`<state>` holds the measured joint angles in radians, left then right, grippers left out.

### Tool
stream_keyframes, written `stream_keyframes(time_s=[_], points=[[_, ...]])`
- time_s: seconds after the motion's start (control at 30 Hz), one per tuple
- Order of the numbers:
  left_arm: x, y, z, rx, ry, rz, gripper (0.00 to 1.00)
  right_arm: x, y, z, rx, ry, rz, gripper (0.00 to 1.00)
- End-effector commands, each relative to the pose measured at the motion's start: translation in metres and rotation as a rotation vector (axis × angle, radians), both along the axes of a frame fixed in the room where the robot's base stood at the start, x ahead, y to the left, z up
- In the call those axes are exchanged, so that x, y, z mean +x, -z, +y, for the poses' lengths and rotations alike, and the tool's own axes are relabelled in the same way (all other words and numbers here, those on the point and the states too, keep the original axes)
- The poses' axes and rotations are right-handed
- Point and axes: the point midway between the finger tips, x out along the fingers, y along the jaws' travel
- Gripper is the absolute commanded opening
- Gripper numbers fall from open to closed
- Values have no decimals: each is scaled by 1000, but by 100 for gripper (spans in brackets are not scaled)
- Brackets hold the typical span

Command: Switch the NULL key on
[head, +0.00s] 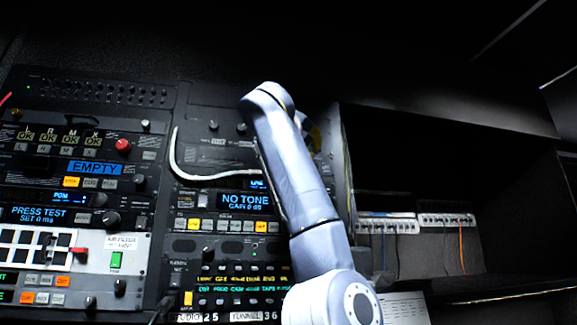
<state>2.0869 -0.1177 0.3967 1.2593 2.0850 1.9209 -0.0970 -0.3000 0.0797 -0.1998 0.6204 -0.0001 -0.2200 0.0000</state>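I cannot read a NULL label on any key in the head view. A row of small keys (228,226), some lit yellow, sits under the "NO TONE" display (245,201) in the middle rack. Another row of keys (90,183), one lit orange, sits under the "EMPTY" display (95,168) on the left. I cannot make out my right gripper.
A red knob (123,146) and a black knob (110,219) stick out of the left rack. A pale cable (174,160) loops across the middle rack. Patch strips (447,222) with hanging cables stand in a dark recess at right. The area above the racks looks clear.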

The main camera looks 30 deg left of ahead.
Motion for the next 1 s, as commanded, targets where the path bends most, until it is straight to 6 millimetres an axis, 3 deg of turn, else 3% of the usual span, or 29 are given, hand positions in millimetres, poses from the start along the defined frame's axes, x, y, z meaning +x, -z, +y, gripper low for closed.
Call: stream_keyframes(time_s=[0.37, 1.0], points=[[4, 0, 5, 2, -2, 0, 0, -1, 0, 1, 1, 0, 1, 44], [49, 0, 54, 1, -3, 2, 0, -1, 0, 0, 1, 0, 1, 44]])
